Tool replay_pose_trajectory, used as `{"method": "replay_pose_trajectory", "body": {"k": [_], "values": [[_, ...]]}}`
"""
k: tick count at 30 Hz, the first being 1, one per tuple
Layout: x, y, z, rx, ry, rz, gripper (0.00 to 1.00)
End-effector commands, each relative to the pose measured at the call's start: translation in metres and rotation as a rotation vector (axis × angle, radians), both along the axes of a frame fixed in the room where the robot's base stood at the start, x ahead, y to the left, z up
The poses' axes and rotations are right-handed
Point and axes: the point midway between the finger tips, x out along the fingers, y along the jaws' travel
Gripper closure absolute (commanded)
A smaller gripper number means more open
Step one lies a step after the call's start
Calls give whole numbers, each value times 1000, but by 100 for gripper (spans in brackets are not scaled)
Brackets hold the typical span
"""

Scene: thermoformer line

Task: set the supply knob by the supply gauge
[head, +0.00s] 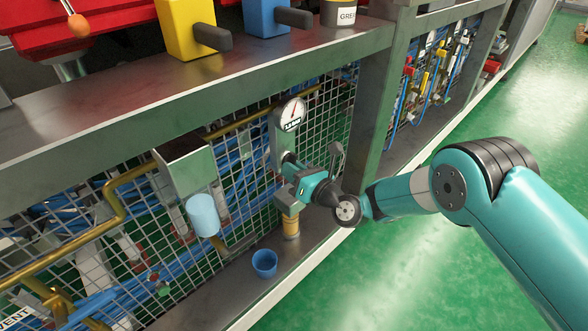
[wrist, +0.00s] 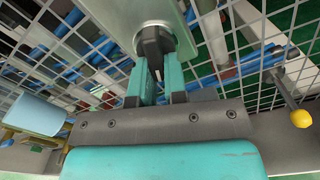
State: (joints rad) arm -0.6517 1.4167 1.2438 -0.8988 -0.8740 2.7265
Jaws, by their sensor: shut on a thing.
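The supply gauge (head: 292,112) is a round white dial with a reddish needle tilted to the upper right. A dark label below it is too small to read surely. It sits on a grey box (head: 279,136) fixed to the mesh. My gripper (head: 288,160) reaches this box just below the gauge. In the wrist view, my gripper (wrist: 160,72) has its two teal fingers shut on a dark knob (wrist: 152,46), which stands on a round silver plate (wrist: 166,32). In the head view the knob is mostly hidden by my fingers. The gauge is not in the wrist view.
A wire mesh (head: 240,150) with blue hoses and brass pipes lies behind. A pale blue cylinder (head: 203,215) hangs left, and a blue cup (head: 264,263) stands on the lower ledge. A lever with a yellow ball (wrist: 301,118) is at right in the wrist view. Green floor (head: 390,265) is clear.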

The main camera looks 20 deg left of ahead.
Motion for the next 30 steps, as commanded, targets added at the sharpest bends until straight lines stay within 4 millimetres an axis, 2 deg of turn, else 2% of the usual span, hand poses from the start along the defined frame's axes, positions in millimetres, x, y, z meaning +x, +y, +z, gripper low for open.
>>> {"method": "replay_pose_trajectory", "body": {"k": [18, 19, 21, 22, 30], "values": [[-3, 0, -3, 11, 44, 3, 100], [-3, 0, -3, 11, 43, 3, 83], [-3, 0, -2, 12, 43, 3, 67], [-2, 0, -2, 12, 43, 3, 62], [-1, -1, -1, 14, 40, 1, 62]]}}
